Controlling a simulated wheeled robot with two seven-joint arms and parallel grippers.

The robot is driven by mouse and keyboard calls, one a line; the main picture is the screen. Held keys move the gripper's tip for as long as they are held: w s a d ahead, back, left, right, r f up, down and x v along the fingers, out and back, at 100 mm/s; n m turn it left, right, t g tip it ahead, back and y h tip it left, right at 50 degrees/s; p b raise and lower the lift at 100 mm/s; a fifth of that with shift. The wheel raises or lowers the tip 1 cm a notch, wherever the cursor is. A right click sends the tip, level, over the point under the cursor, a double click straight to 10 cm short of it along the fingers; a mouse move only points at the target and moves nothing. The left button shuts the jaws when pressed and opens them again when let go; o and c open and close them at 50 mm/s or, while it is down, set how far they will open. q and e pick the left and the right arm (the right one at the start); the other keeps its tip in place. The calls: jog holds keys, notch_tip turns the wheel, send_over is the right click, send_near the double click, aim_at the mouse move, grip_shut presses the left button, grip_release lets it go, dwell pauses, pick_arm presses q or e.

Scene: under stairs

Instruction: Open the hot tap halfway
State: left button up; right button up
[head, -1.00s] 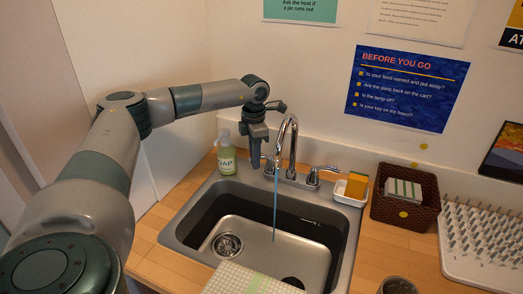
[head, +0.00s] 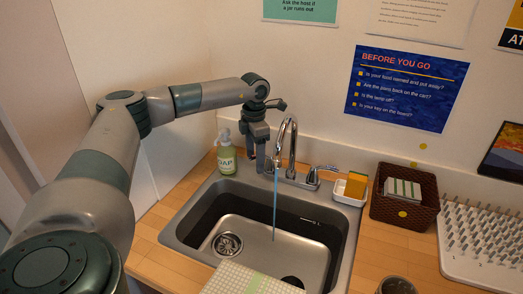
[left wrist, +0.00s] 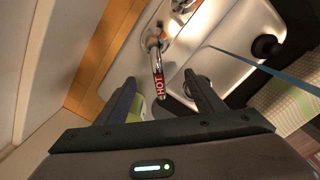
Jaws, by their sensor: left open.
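The hot tap handle (left wrist: 159,84), a metal lever with a red HOT label, shows in the left wrist view between my left gripper's fingers (left wrist: 159,78). The fingers are open, one on each side of it, with visible gaps. In the head view my left gripper (head: 262,158) is at the left side of the tap and mostly hides that handle. The curved chrome spout (head: 291,135) stands to its right. A thin bluish stream of water (head: 275,205) falls from the spout into the sink (head: 175,228). My right gripper is out of view.
The other tap handle (head: 314,176) is right of the spout. A soap bottle (head: 227,160) stands left of the sink. A sponge holder (head: 350,190), a brown basket (head: 405,205) and a drying rack (head: 470,250) are to the right. A checked cloth (head: 240,280) lies at the sink's front.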

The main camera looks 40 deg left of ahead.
pick_arm(q)
jog(key=shift+r+p, duration=1.95)
jog(key=shift+r, duration=1.3)
